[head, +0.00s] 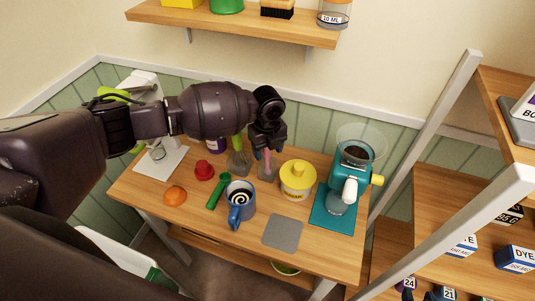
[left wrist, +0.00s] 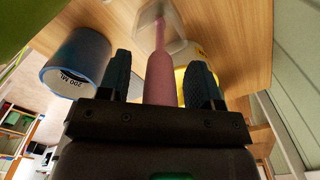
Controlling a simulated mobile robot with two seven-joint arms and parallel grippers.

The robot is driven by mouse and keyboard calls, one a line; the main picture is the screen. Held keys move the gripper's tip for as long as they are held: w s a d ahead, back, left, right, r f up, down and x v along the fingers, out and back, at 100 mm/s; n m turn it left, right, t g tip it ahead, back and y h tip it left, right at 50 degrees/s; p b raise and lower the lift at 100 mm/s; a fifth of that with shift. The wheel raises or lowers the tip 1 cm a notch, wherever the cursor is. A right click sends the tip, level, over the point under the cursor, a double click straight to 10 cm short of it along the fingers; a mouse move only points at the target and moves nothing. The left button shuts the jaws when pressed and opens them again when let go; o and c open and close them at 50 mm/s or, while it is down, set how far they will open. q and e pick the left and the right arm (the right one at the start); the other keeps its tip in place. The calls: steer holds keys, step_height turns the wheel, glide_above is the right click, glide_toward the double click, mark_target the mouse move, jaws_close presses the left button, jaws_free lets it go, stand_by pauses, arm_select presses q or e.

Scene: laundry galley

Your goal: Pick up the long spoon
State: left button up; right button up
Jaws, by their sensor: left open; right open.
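The long spoon appears to be the pink, long-handled utensil (head: 268,161) standing up at the back middle of the wooden table. Its lower end is in or at a small clear holder (left wrist: 176,45); its bowl cannot be made out. My left gripper (head: 266,143) is above it, pointing down. In the left wrist view the pink handle (left wrist: 160,72) lies between the two open fingers, with a gap visible on each side. My right gripper is not in view.
A teal grinder (head: 355,180) is at the right. A shelf (head: 235,24) hangs above.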

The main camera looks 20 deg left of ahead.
arm_select(q)
jaws_close()
stand_by(0.3)
steer(key=shift+s+r, duration=0.35)
steer(key=r, duration=1.1)
steer(key=shift+s, duration=0.25)
steer(key=s+b, duration=0.1)
steer(key=s, duration=1.7)
steer(key=shift+s+a, duration=0.35)
steer(key=shift+s, duration=0.05)
steer(key=shift+f, duration=0.1)
